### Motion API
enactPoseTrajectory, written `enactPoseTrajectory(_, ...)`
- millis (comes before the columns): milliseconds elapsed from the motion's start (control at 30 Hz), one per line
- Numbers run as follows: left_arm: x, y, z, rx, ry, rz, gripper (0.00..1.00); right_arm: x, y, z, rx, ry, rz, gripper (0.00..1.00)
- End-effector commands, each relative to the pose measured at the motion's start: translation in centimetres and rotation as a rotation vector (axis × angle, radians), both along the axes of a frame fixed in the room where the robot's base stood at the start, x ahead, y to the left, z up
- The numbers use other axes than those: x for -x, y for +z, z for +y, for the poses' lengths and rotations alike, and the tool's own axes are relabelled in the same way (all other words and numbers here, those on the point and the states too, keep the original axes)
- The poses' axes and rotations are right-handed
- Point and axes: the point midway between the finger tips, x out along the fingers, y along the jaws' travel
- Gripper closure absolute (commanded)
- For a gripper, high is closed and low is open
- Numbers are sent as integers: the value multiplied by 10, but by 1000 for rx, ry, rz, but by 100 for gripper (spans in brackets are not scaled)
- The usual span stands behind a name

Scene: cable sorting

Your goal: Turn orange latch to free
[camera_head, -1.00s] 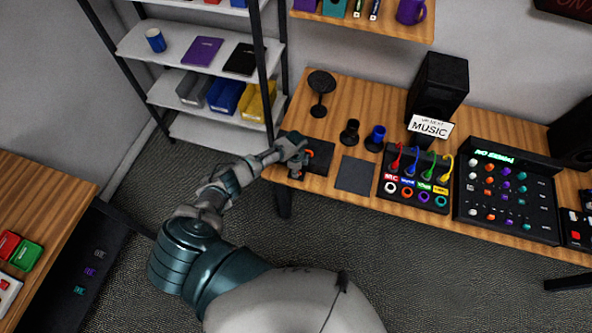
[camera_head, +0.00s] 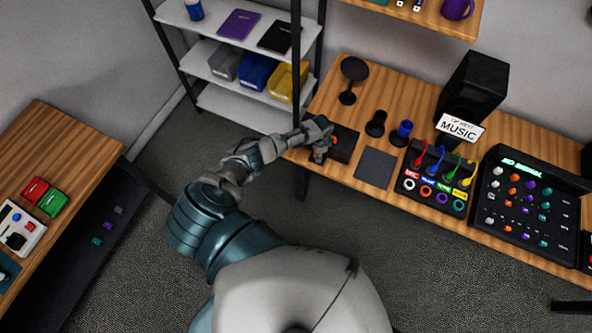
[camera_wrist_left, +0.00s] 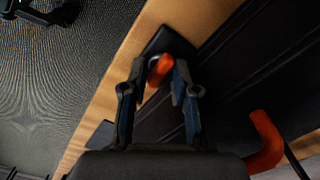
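My left gripper (camera_head: 318,152) is over the black panel (camera_head: 345,146) at the front left edge of the wooden bench. In the left wrist view its two fingertips (camera_wrist_left: 160,72) stand on either side of an orange piece (camera_wrist_left: 158,70) on a black mount. The fingers are apart, but I cannot tell whether they press on it. A second orange piece (camera_wrist_left: 265,143), bent in shape, lies to the right, outside the fingers. An orange part (camera_head: 333,140) shows beside the gripper in the head view. I cannot tell which piece is the latch. My right gripper is not in view.
A dark square pad (camera_head: 376,168) lies right of the panel, then a cable box (camera_head: 433,184) with coloured plugs and a mixer (camera_head: 525,205). A black round-topped stand (camera_head: 352,72) and two small cups are behind. A shelf rack (camera_head: 255,90) stands behind left.

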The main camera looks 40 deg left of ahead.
Motion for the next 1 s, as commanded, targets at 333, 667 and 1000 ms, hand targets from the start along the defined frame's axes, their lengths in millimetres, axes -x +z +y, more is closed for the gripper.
enactPoseTrajectory(333,2,0,-1,-1,536,-2,62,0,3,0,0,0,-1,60)
enactPoseTrajectory(667,2,7,-3,1,988,-3,62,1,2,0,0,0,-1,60)
enactPoseTrajectory(1000,2,84,-3,1,980,-3,62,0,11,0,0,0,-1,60)
